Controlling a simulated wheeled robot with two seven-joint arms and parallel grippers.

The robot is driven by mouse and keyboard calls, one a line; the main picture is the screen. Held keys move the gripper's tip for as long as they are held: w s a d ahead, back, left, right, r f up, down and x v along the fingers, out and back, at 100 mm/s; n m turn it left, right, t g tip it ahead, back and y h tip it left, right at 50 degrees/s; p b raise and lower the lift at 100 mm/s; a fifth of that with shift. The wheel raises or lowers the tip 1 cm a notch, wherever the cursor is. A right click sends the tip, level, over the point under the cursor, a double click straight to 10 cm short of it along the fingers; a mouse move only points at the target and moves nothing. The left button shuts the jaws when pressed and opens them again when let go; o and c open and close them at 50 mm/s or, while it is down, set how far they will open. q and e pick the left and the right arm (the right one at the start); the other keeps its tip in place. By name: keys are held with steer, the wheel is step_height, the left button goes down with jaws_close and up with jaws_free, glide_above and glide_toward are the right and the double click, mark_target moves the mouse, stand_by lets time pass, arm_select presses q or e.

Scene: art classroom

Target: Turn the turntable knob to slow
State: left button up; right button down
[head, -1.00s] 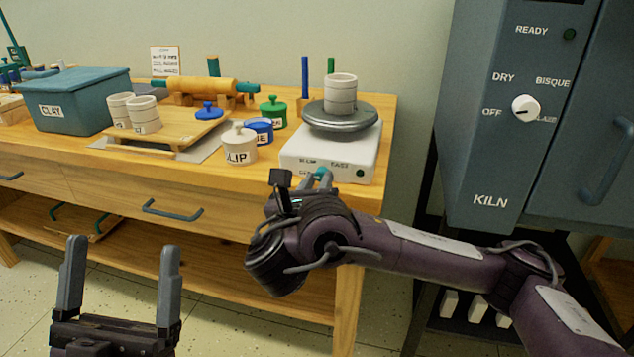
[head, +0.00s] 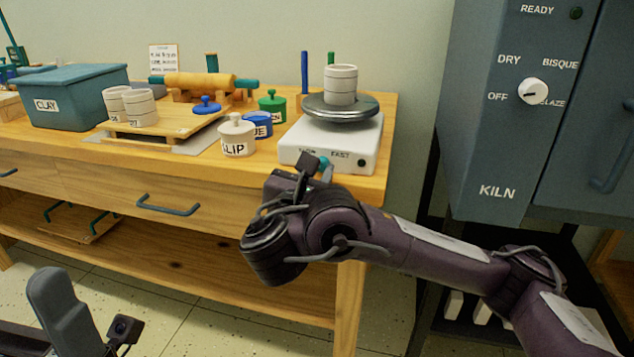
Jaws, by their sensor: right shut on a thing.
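The turntable (head: 372,148) is a white box with a grey round wheel (head: 341,113) on top, at the right end of the wooden table. A stack of pale clay rings (head: 341,84) stands on the wheel. Its front face reads FAST on the right; the word left of it is partly hidden. The small teal knob (head: 324,162) is on the front, mostly covered by my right gripper (head: 315,167), which is shut on it. My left gripper (head: 58,308) is low at the left, away from the table; only one finger shows clearly.
The slip jar (head: 237,138), a blue jar (head: 258,124) and a green jar (head: 272,106) stand left of the turntable. A clay bin (head: 72,98) is farther left. The grey kiln (head: 490,150), with its own white dial (head: 532,92), stands close on the right.

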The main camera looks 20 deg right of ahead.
steer(key=shift+f+m+b, duration=0.1)
steer(key=shift+m+b, duration=0.55)
steer(key=shift+m, duration=0.25)
steer(key=c, duration=1.3)
jaws_free()
steer(key=shift+o, duration=0.2)
